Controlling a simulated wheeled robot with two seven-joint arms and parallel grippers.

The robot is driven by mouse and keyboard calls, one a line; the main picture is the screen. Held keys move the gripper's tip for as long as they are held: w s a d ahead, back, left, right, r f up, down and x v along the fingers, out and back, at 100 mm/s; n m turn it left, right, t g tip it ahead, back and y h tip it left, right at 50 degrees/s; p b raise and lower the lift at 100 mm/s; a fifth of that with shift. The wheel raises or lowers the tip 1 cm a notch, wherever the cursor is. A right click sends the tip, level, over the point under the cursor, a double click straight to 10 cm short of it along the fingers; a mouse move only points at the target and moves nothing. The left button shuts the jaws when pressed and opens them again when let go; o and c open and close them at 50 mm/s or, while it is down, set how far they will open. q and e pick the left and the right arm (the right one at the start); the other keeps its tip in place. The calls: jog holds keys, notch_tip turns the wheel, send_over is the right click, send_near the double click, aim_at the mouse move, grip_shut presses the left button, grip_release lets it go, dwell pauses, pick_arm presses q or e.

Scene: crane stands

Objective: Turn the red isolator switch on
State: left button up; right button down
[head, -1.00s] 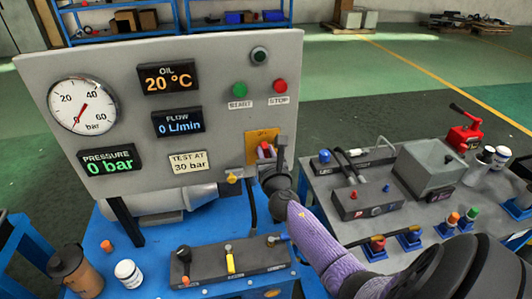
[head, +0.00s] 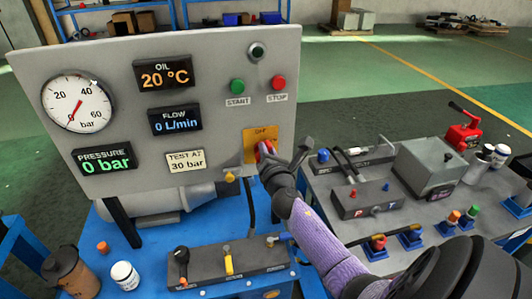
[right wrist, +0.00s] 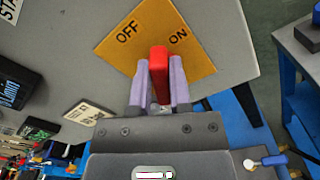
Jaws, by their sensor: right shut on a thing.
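The red isolator switch has a red handle (right wrist: 159,75) on a yellow plate (head: 250,143) at the panel's lower right. In the right wrist view the plate (right wrist: 195,62) shows OFF at left and ON at right, and the handle's tip points between these words. My right gripper (right wrist: 160,92) is shut on the handle, a purple finger on each side. In the head view my right gripper (head: 270,158) is at the switch and hides part of it. My left gripper is not in view.
The grey panel (head: 215,60) carries a gauge, displays showing 0 bar and 0 L/min, and start and stop buttons. A lever block (head: 205,268) stands in front below. To the right is a bench (head: 330,190) with a grey box and several fittings.

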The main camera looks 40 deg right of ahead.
jog(key=shift+s+d+f+m+b, duration=0.1)
jog(key=shift+f+m+b, duration=0.2)
jog(key=shift+m, duration=1.7)
jog(key=shift+s+d+f+m+b, duration=0.1)
jog(key=shift+f+m+b, duration=0.2)
jog(key=shift+m, duration=1.7)
jog(key=shift+d+f+m+b, duration=0.1)
jog(key=shift+f+m+b, duration=0.2)
jog(key=shift+m, duration=1.7)
jog(key=shift+r, duration=0.1)
jog(key=c, duration=0.6)
grip_release()
jog(key=shift+o, duration=0.2)
